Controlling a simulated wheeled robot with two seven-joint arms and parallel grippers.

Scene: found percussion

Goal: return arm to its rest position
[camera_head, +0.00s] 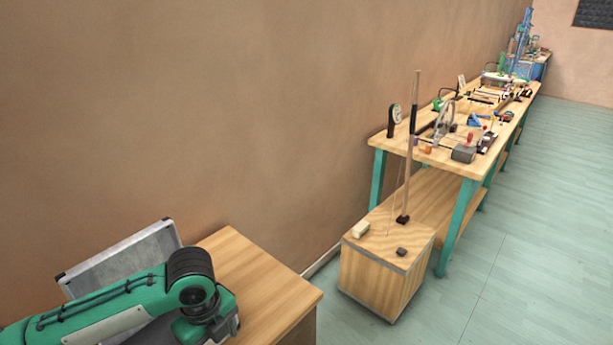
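One of my arms, green and black, comes in from the lower left (150,300). Its dark joint is over a wooden table (262,275) at the bottom left. The arm's far end bends down at the table and no gripper fingers show. My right arm is out of view. I see nothing held.
A grey-framed panel (120,262) leans behind my arm. A wooden box (380,275) with a tall upright stick (410,150) stands on the floor. A long workbench (400,146) with green legs and many tools runs along the wall. The floor (540,220) at right is clear.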

